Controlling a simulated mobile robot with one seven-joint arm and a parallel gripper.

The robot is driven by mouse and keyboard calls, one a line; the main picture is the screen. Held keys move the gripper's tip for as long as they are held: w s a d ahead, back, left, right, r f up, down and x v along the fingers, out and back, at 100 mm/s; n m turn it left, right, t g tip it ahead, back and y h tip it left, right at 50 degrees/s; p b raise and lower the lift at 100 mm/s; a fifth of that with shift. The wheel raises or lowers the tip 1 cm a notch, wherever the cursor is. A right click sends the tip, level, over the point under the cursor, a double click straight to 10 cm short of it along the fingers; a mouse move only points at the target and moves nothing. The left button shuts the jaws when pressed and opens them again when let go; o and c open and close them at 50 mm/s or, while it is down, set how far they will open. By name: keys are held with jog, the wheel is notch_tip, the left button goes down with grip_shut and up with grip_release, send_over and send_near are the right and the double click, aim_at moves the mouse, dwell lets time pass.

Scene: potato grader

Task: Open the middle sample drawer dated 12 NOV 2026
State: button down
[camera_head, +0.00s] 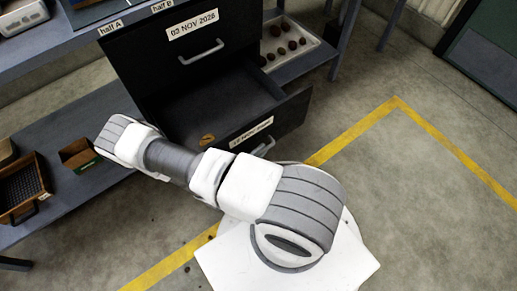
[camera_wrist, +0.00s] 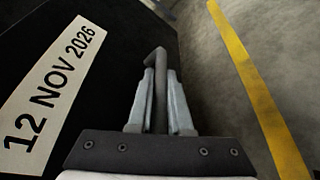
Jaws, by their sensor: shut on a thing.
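The middle drawer (camera_head: 222,106) of a dark cabinet is pulled out, and its inside shows in the head view. Its front carries a white label (camera_head: 251,130), which reads 12 NOV 2026 in the wrist view (camera_wrist: 50,85). A small brown-yellow item (camera_head: 207,139) lies inside near the front. The grey bar handle (camera_wrist: 157,58) on the front runs between the fingers of my gripper (camera_wrist: 161,80), which is shut on it. In the head view part of the handle (camera_head: 264,147) shows, while my arm hides the gripper.
The drawer above, labelled 03 NOV 2026 (camera_head: 193,25), is closed. A white tray of dark round items (camera_head: 309,47) sits on a shelf to the right. Bins (camera_head: 78,153) stand on the low shelf at left. Yellow tape (camera_head: 352,130) marks the open floor.

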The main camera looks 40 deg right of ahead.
jog(key=shift+s, duration=0.15)
jog(key=c, duration=0.8)
grip_release()
jog(key=shift+c, duration=0.2)
jog(key=shift+a, duration=0.15)
